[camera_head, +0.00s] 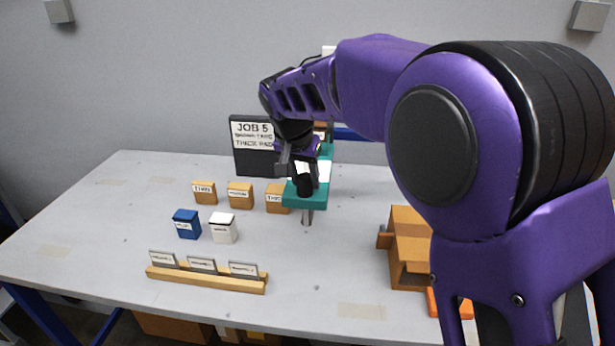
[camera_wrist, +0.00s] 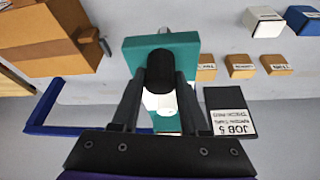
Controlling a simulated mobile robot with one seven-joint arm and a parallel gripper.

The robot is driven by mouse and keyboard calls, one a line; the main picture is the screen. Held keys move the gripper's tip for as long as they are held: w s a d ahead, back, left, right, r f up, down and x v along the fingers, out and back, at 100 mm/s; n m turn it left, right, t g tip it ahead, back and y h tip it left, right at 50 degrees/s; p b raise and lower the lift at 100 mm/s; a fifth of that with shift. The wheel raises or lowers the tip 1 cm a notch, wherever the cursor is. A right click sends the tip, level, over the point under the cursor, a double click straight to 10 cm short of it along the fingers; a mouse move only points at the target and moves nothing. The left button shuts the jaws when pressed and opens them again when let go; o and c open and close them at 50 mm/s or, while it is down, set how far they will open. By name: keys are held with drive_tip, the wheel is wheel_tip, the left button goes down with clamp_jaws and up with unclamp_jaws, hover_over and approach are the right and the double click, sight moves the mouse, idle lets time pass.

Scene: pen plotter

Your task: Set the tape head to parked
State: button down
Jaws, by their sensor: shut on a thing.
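A teal block (camera_head: 306,200), which appears to be the tape head, stands over the table on a grey post. A black cylinder (camera_head: 304,184) sits on it. In the wrist view the teal block (camera_wrist: 190,45) lies beneath the black cylinder (camera_wrist: 160,64), with a white part showing below. My gripper (camera_head: 297,168) reaches down over the block, and in the wrist view my gripper (camera_wrist: 159,82) has one finger on each side of the cylinder, shut on it. My arm hides part of what is behind, and I cannot read any parked mark.
A black JOB 5 sign (camera_head: 250,160) stands behind. Several small tan blocks (camera_head: 240,195), a blue box (camera_head: 187,224) and a white box (camera_head: 223,228) stand left. A wooden card rack (camera_head: 207,280) is in front. A brown box (camera_head: 408,235) is right. The table's left side is clear.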

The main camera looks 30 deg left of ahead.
drive_tip(key=shift+s+a+r, duration=0.1)
drive_tip(key=shift+a, duration=0.2)
drive_tip(key=shift+c, duration=2.2)
unclamp_jaws()
drive_tip(key=shift+a, duration=0.1)
drive_tip(key=p+v, duration=0.1)
drive_tip(key=v, duration=0.7)
drive_tip(key=p+v, duration=0.1)
drive_tip(key=v, duration=0.8)
drive_tip(key=shift+s+d+r, duration=0.1)
drive_tip(key=shift+d, duration=0.1)
